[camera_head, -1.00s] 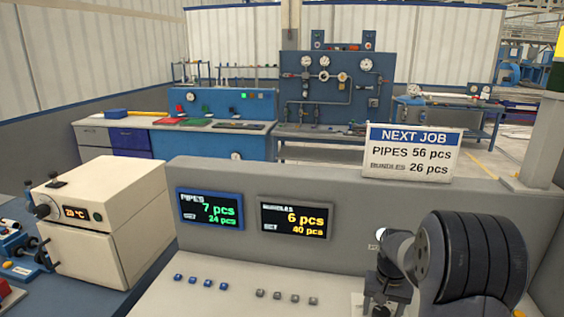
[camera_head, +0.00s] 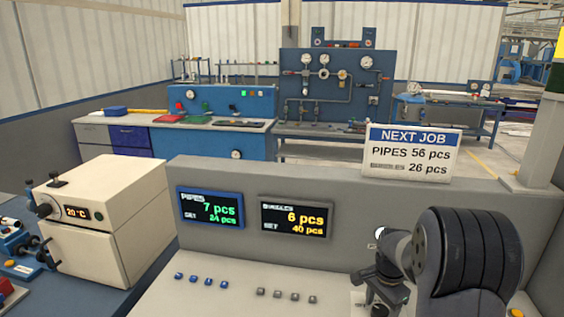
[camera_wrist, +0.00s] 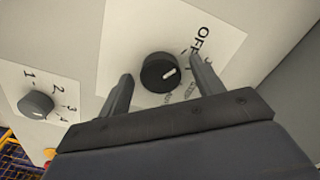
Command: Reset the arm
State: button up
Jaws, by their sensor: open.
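My gripper (camera_wrist: 163,85) is open in the wrist view, with one finger on each side of a round black knob (camera_wrist: 158,72). The knob has a white mark and sits on a white label reading "OFF" at its right. I cannot tell how far the fingertips are from the panel. A second, grey-black knob (camera_wrist: 36,105) with numbers around it is at the left. In the head view my gripper (camera_head: 380,290) shows small and dark at the lower right, partly hidden by my own arm; whether it touches anything there is unclear.
A grey console wall (camera_head: 300,190) carries a pipes display (camera_head: 210,208) and a second display (camera_head: 294,218). Several small buttons (camera_head: 222,285) line the console top. A cream oven-like box (camera_head: 105,220) stands left, a "NEXT JOB" sign (camera_head: 412,150) on the wall.

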jog(key=m, duration=0.3)
jog(key=shift+r+m+p, duration=0.1)
jog(key=shift+m+p, duration=0.2)
jog(key=shift+m, duration=0.1)
jog(key=shift+r+b, duration=0.3)
jog(key=shift+r, duration=2.25)
